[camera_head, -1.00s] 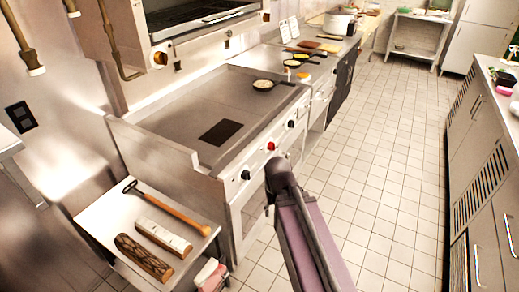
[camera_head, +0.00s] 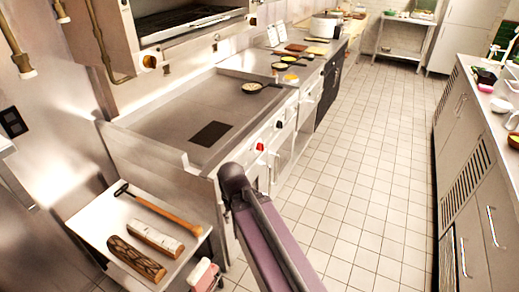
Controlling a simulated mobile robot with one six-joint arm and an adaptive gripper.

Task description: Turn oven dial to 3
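The oven and griddle range (camera_head: 158,115) stands at left centre, with a flat top and a row of dials on its front. A red dial (camera_head: 260,147) and a dark dial (camera_head: 280,124) show on the front panel. Their numbers are too small to read. My arm, with its dark joint, covers the near part of the panel, and any dial there is hidden. My gripper is not visible in this view.
A pan (camera_head: 252,88) lies on the griddle. Counters (camera_head: 470,170) line the right side. The tiled aisle (camera_head: 350,160) between is clear.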

